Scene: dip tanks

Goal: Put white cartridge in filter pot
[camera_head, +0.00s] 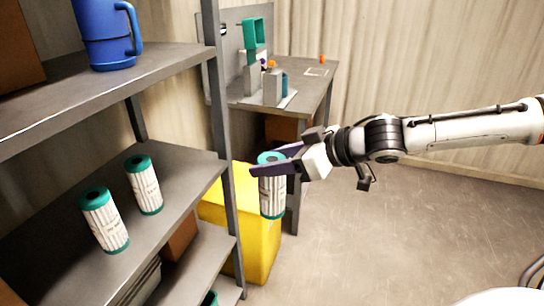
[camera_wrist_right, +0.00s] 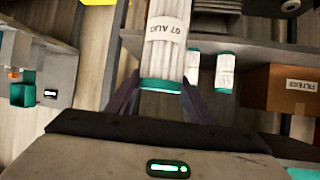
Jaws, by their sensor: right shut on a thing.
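The white cartridge (camera_head: 272,195) has teal end caps and hangs upright in my right gripper (camera_head: 265,166), in front of the yellow bin. The right gripper's dark purple fingers are shut on it near its top cap. In the right wrist view the held cartridge (camera_wrist_right: 166,45) shows a label reading "07 AUG" between the fingers. Two similar white cartridges stand on the middle shelf, one nearer (camera_head: 104,222) and one farther back (camera_head: 145,186). I cannot pick out a filter pot for certain; a blue jug with a handle (camera_head: 103,35) stands on the upper shelf. My left gripper is out of view.
The grey shelf rack (camera_head: 172,160) fills the left side, its post close to the held cartridge. A yellow bin (camera_head: 262,245) stands below the cartridge. Behind is a grey workbench (camera_head: 312,75) with a teal fixture (camera_head: 253,38).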

